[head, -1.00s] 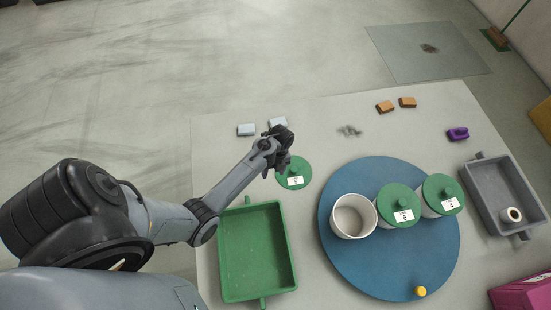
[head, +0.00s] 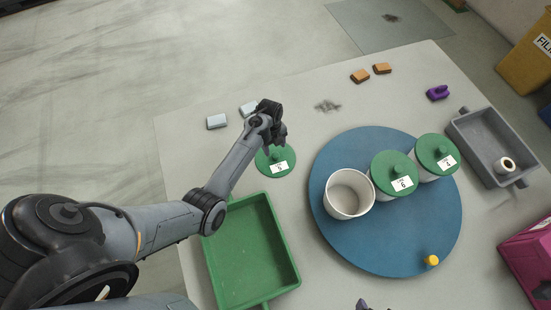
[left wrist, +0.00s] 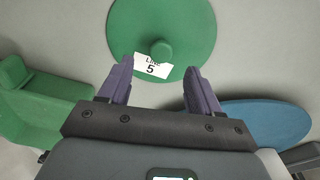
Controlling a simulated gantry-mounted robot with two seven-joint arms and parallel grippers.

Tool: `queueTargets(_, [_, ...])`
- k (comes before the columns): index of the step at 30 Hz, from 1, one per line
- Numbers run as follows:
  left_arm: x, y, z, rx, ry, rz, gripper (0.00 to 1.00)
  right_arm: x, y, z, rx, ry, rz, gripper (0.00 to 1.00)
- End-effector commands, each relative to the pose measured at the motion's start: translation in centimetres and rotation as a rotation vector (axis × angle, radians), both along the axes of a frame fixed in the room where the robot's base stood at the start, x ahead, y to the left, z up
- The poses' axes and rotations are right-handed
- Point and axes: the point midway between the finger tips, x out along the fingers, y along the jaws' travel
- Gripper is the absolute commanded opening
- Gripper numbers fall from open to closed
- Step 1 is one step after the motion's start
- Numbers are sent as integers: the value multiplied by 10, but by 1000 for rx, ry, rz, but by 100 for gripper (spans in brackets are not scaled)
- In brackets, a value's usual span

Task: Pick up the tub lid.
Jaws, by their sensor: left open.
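The tub lid (head: 265,169) is a green disc with a round knob and a white label, lying flat on the table above the green tray. In the left wrist view the lid (left wrist: 192,25) shows at top centre, with its knob and a label reading "LINE 5". My left gripper (head: 280,142) is above the lid's far edge in the head view and partly hides it. In the left wrist view the gripper (left wrist: 158,75) is open and empty, its purple fingers apart just short of the knob. Only what look like my right gripper's tips (head: 362,304) show at the bottom edge.
A blue round board (head: 400,255) holds an open white tub (head: 348,205), two tubs with green lids (head: 393,167) and a yellow knob (head: 432,260). A green tray (head: 245,250) lies near the lid. A grey tray (head: 475,150) holds a white roll. Small blocks lie along the back.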

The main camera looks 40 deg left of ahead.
Motion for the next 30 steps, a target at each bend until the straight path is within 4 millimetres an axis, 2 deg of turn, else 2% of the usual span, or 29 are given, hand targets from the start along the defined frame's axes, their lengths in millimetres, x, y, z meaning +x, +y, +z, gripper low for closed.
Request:
queueTargets(12, [0,-6,-45,-1,1,0,63,0,1,-20,3,-1,-1,86])
queueTargets(23, [-1,-7,-52,0,0,0,63,0,0,-21,0,0,1,86])
queueTargets(26, [-1,-7,-52,0,1,0,51,0,0,-21,-3,0,2,86])
queueTargets(30, [-1,-7,-52,0,1,1,30,0,-1,-21,-6,0,4,86])
